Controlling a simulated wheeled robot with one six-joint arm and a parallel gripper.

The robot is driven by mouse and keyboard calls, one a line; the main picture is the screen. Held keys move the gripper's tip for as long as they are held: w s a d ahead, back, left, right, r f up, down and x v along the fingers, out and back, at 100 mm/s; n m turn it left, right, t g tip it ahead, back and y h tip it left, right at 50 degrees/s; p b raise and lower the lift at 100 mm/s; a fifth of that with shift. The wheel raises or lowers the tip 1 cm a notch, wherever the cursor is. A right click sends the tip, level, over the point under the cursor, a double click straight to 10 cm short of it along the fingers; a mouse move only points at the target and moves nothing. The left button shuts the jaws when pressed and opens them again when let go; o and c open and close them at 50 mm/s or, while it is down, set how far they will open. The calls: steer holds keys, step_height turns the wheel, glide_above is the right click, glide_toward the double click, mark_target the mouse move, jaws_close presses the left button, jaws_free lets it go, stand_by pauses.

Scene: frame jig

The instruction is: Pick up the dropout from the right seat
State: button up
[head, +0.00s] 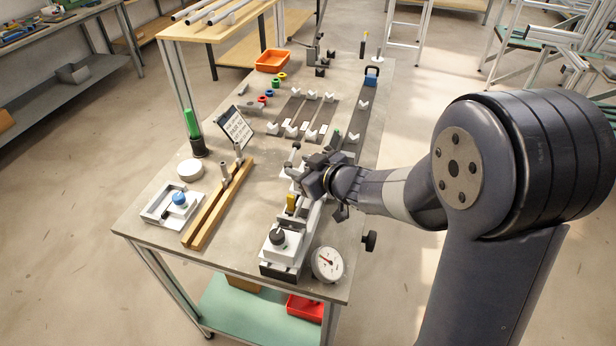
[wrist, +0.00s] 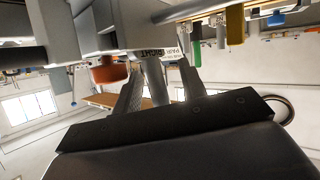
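In the head view my gripper (head: 318,172) is over the middle of the frame jig (head: 310,215) on the bench, and its fingertips are hard to make out. In the wrist view its two grey fingers (wrist: 158,85) stand apart. A grey metal cylinder (wrist: 154,78) shows between them; I cannot tell whether they touch it. I cannot tell whether the cylinder is part of the dropout. My gripper hides that spot in the head view.
A white block with a black knob (head: 279,240) and a dial gauge (head: 327,264) stand at the bench's near end. A yellow part (head: 291,203) is close below my gripper. A wooden rail (head: 217,205) lies left, and an orange bin (head: 272,60) stands at the back.

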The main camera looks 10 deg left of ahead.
jaws_close()
steer(key=shift+r, duration=0.1)
stand_by(0.3)
